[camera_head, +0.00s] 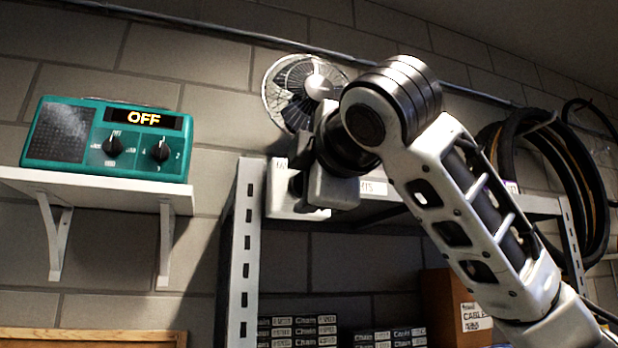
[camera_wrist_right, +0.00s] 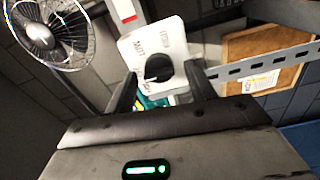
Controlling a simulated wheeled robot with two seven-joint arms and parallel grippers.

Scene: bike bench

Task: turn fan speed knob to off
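The fan speed knob (camera_wrist_right: 158,68) is a round black dial on a white plate (camera_wrist_right: 137,42) with small markings in the right wrist view. Its setting is too small to tell. In the head view the white control box (camera_head: 283,205) sits at the metal rack's left upright, partly hidden by my right gripper (camera_head: 298,186). In the right wrist view my right gripper (camera_wrist_right: 160,78) is open, with one dark finger on each side of the knob and gaps visible. The fan (camera_head: 296,90) is on the wall above, its cage also in the wrist view (camera_wrist_right: 45,30). My left gripper is not in view.
A teal radio (camera_head: 60,150) with two knobs and an "OFF" display stands on a white wall shelf (camera_head: 180,195) at left. A metal rack (camera_head: 240,250) holds boxes below. Black tyres (camera_head: 590,190) hang at right.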

